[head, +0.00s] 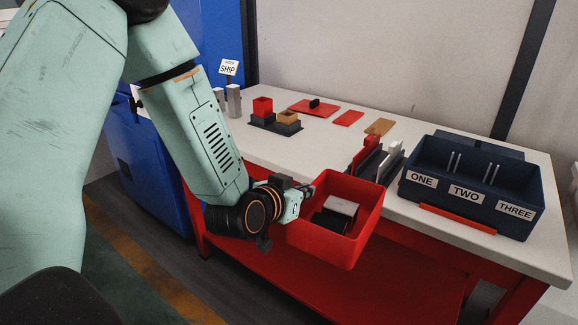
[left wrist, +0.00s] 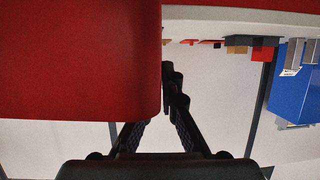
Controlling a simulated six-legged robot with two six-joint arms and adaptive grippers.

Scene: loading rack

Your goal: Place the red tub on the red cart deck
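The red tub (head: 345,252) is in front of the white table's near edge, with a dark block and a pale-topped block inside it. My left gripper (head: 304,190) is at the tub's left wall near the rim and appears shut on it. In the left wrist view the tub (left wrist: 75,60) fills the upper left, and the fingers (left wrist: 172,85) converge at its edge; part of one finger is hidden behind the tub. A flat red surface (head: 285,275) lies low under the table; I cannot tell whether it is the red cart deck. My right gripper is not in view.
A navy bin labelled ONE, TWO, THREE (head: 450,208) stands on the white table (head: 235,145) at right. A dark rack (head: 372,162) with red and white pieces is just behind the tub. Small red and tan blocks and plates lie farther back. A blue cabinet (head: 150,165) stands left.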

